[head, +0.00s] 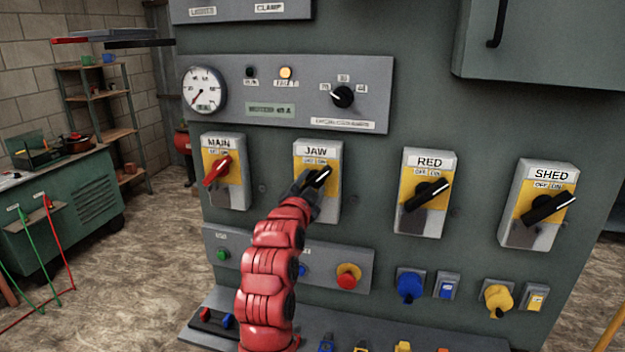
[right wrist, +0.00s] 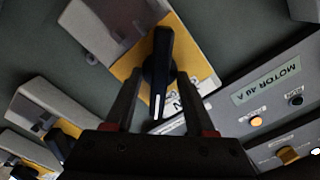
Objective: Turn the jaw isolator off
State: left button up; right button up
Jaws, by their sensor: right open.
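The jaw isolator (head: 303,152) is a grey box with a yellow plate, labelled JAW, on the green panel. Its black handle (head: 321,176) tilts up to the right, toward the ON mark. My right gripper (head: 314,182) is at this handle and hides part of the box. In the right wrist view, the open fingers of the gripper (right wrist: 158,78) stand on either side of the handle (right wrist: 162,45). I cannot tell whether either finger touches it. My left gripper is not in view.
The MAIN isolator (head: 238,190), with a red handle, is to the left. Below are a red button (head: 348,276) and blue plug (head: 409,287). An amber lamp (head: 285,72) glows above.

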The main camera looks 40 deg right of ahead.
jog(key=shift+w+d, duration=0.2)
jog(key=shift+d, duration=0.1)
grip_shut()
